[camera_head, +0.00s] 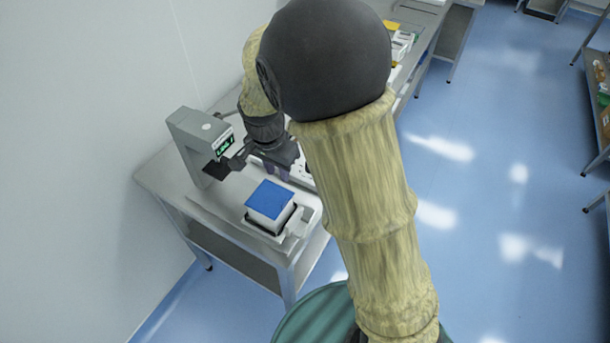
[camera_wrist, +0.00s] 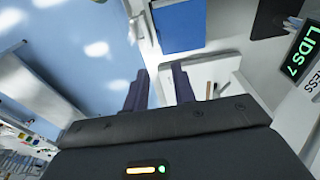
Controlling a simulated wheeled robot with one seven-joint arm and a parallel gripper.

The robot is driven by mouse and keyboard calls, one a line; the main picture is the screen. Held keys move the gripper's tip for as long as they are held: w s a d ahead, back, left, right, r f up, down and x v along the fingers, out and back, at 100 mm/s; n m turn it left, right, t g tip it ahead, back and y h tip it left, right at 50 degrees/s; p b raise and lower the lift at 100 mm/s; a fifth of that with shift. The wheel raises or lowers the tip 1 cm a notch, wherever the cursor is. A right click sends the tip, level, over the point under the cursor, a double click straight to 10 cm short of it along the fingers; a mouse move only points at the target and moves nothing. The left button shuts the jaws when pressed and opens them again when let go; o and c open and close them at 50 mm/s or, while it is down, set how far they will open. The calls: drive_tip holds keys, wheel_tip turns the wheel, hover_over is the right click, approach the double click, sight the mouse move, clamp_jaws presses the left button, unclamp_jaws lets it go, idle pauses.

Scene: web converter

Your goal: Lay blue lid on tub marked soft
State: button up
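A flat blue square lid (camera_head: 270,199) lies on top of a white box-shaped body (camera_head: 268,220) in a dark-edged holder at the front of the bench. I cannot read any "soft" mark, so I cannot tell whether this body is that tub. The blue lid also shows at the top of the wrist view (camera_wrist: 180,26). My gripper (camera_head: 276,172) is just behind the lid, apart from it. In the wrist view its two purple fingers (camera_wrist: 159,72) stand apart with nothing seen between them.
A grey machine (camera_head: 200,140) with a green display stands left of my gripper; the display reads "LIDS 7" in the wrist view (camera_wrist: 300,48). The metal bench (camera_head: 165,175) meets a white wall. Yellow and white items (camera_head: 398,42) stand farther back. Blue floor lies open at right.

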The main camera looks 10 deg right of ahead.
drive_tip(key=s+d+r+n+t+y, duration=0.1)
drive_tip(key=s+d+r+n, duration=0.1)
drive_tip(key=s+d+n, duration=0.5)
drive_tip(key=s+d, duration=0.4)
drive_tip(key=d, duration=0.3)
drive_tip(key=shift+s+d+n+t, duration=0.2)
drive_tip(key=shift+d+n+t, duration=0.05)
drive_tip(key=shift+n+t, duration=0.05)
drive_tip(key=shift+f, duration=0.1)
drive_tip(key=shift+f+b, duration=0.65)
drive_tip(key=shift+b, duration=0.05)
